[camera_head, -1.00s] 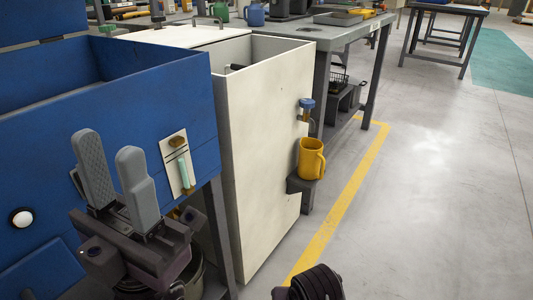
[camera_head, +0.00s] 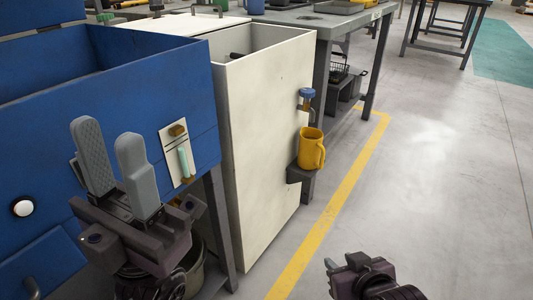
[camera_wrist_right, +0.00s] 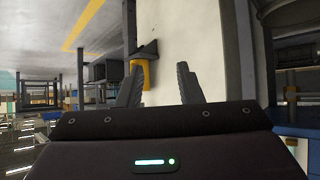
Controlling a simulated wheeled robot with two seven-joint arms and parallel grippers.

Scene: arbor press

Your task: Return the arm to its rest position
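My left gripper (camera_head: 118,170) is at the lower left of the head view, in front of the blue machine. Its two grey fingers point up and stand slightly apart, with nothing between them. My right gripper (camera_head: 332,268) shows at the bottom of the head view, low over the floor to the right of the white cabinet; only part of it shows. In the right wrist view its two fingers (camera_wrist_right: 158,88) are spread apart and empty. The yellow mug (camera_head: 311,150) stands on a small dark shelf on the white cabinet's side, apart from both grippers.
The blue machine (camera_head: 60,130) and the white cabinet (camera_head: 262,140) fill the left side. A blue-knobbed tap (camera_head: 307,94) sits above the mug. A grey workbench (camera_head: 320,26) stands behind. The floor at right is free, beyond a yellow line (camera_head: 340,200).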

